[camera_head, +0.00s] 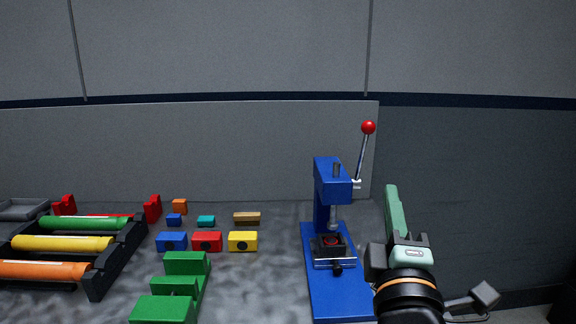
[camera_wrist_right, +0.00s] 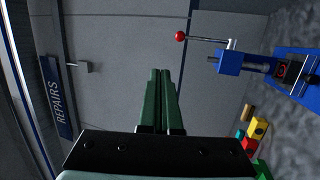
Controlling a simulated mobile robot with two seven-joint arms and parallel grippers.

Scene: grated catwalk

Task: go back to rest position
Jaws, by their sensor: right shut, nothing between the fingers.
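My right gripper (camera_head: 392,200) stands upright at the right of the blue press, over the right edge of the bench in the head view. Its green fingers also fill the lower middle of the right wrist view (camera_wrist_right: 160,100); they are together with nothing between them. The blue press (camera_head: 322,185) has a raised lever with a red ball (camera_head: 368,128). A dark fixture with a red round part (camera_head: 331,240) sits under its ram. The gripper looks apart from the press. My left gripper is in neither view.
Green (camera_head: 152,308), blue (camera_head: 171,241), red (camera_head: 206,241) and yellow (camera_head: 243,240) blocks lie left of the press. A black rack (camera_head: 120,256) holds coloured cylinders at the far left. A grey panel (camera_head: 200,150) stands behind. A REPAIRS sign (camera_wrist_right: 57,98) shows in the wrist view.

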